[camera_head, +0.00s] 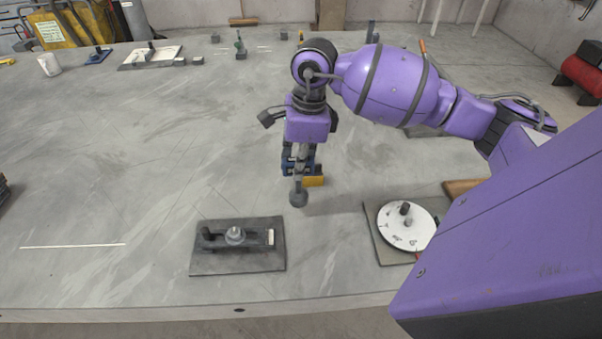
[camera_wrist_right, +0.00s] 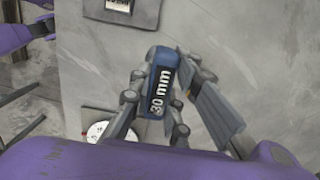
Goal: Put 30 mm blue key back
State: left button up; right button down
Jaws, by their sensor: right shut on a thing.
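My right gripper (camera_head: 299,172) is shut on the 30 mm blue key. The key (camera_wrist_right: 163,80) shows between the fingers in the right wrist view, its dark face printed "30 mm". In the head view the gripper is around mid-table, and the fingers mostly hide the key. A grey rounded end (camera_head: 298,199) shows just below the fingers. I cannot tell whether the key touches the table. My left gripper is not in view.
A yellow block (camera_head: 314,181) shows beside the fingers. A dark plate with a slide and knob (camera_head: 214,262) lies at the front. A white dial (camera_head: 407,236) on a grey plate stands front right. Further fixtures (camera_head: 140,60) stand at the back left. The left middle table is largely clear.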

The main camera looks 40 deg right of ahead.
jog(key=shift+w+d+f, duration=0.15)
jog(key=shift+d+f, duration=0.15)
jog(key=shift+f, duration=0.05)
jog(key=shift+w+d+f, duration=0.1)
jog(key=shift+f, duration=0.8)
jog(key=shift+w+d+f, duration=0.1)
jog(key=shift+f, duration=0.75)
jog(key=shift+s+f, duration=0.1)
jog(key=shift+f, duration=0.15)
jog(key=c, duration=1.6)
grip_release()
jog(key=shift+c, duration=0.2)
jog(key=r, duration=0.4)
jog(key=d+r, duration=0.1)
jog(key=r, duration=0.7)
jog(key=shift+s+d+r, duration=0.15)
jog(key=shift+s, duration=0.2)
